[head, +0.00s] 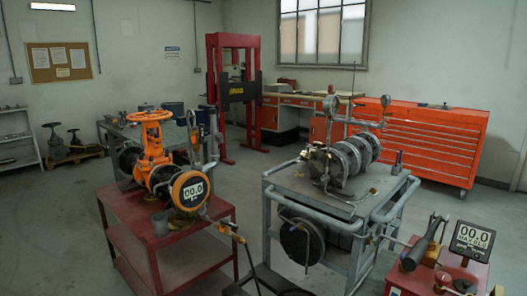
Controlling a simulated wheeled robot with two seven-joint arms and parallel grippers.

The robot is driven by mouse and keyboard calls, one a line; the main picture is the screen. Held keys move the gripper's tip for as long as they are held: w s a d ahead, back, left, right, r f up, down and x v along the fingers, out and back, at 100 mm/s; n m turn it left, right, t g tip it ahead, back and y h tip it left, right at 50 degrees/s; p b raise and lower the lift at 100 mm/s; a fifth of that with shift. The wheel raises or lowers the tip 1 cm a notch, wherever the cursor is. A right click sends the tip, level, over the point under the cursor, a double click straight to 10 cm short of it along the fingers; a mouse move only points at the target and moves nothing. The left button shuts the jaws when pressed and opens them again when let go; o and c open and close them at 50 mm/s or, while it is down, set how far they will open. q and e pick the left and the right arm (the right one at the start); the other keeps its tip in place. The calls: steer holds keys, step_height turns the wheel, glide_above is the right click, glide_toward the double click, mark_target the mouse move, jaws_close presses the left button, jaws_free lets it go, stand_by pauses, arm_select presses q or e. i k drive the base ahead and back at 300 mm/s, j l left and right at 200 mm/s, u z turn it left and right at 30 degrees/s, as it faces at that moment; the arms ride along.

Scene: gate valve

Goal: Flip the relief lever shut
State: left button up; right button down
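An orange gate valve (155,160) with a handwheel (150,117) on top stands on a red cart (195,250) at the left. A red pump unit (412,283) is at the lower right, with a dark handle (424,245) slanting up and a display (472,240) reading 00.0.
A grey trolley (355,207) in the middle carries a flanged pipe assembly (342,160) with gauges. A hose (250,268) hangs from the red cart's right side. A red press frame (233,90) and orange drawers (430,140) stand behind. Floor between the cart and trolley is narrow.

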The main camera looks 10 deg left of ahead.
mark_target(202, 136)
steer(key=i+j+u, duration=0.2)
steer(key=i+j, duration=0.2)
steer(key=j, duration=0.2)
steer(key=i+j+u, duration=0.15)
steer(key=i+j, duration=0.3)
steer(key=j, duration=0.1)
